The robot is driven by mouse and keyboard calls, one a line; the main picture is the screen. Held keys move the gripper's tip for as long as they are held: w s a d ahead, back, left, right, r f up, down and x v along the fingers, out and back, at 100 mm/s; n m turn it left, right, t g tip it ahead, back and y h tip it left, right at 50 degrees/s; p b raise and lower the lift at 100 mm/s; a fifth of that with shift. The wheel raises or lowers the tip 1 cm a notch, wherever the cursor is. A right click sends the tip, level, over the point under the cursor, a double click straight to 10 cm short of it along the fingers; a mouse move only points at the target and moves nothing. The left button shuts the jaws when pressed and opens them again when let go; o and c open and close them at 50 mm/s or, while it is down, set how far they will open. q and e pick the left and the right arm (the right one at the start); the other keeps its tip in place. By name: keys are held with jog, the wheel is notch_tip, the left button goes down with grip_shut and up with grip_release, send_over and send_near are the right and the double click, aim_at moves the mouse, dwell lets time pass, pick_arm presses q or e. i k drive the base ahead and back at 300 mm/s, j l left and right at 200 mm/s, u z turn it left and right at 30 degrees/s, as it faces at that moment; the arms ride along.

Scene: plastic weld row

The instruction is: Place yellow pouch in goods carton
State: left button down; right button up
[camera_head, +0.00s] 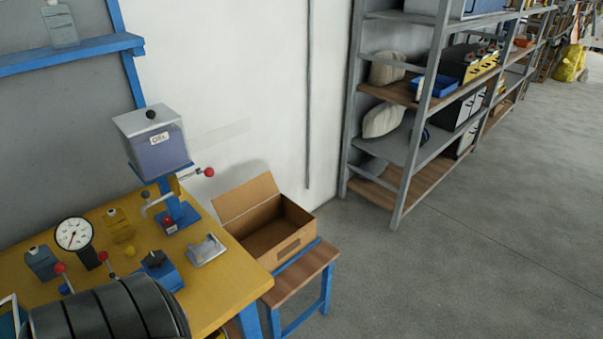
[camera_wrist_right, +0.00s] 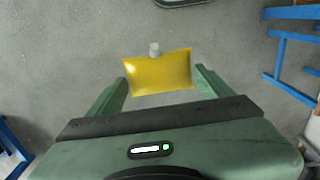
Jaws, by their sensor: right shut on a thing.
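In the right wrist view my right gripper (camera_wrist_right: 160,80) is shut on a yellow pouch (camera_wrist_right: 157,73) with a pale spout. The pouch is held between the two green fingers, with grey floor behind it. The goods carton (camera_head: 284,246) is an open brown cardboard box with one flap standing up, in the middle of the head view. Its visible inside looks empty. It stands on a small wooden-topped stand. My right gripper and the held pouch do not show in the head view, so their distance from the carton cannot be told. My left gripper is in neither view.
A shelf rack (camera_head: 411,150) stands behind right. The floor at right is clear.

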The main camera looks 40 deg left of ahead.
aim_at(273, 245)
jog(key=i+u, duration=0.4)
jog(key=i+l+u, duration=0.2)
jog(key=i+u, duration=0.2)
jog(key=i+l+u, duration=0.65)
jog(key=u, duration=0.15)
jog(key=i+l+u, duration=0.15)
jog(key=u, duration=0.25)
jog(key=i+l+u, duration=0.15)
jog(key=u, duration=0.3)
jog(key=i+l+u, duration=0.1)
jog(key=l+u, duration=0.15)
jog(key=u, duration=0.15)
jog(key=l+u, duration=0.25)
jog(key=u, duration=0.2)
jog(key=i+l+u, duration=0.1)
jog(key=l+u, duration=0.15)
jog(key=u, duration=0.15)
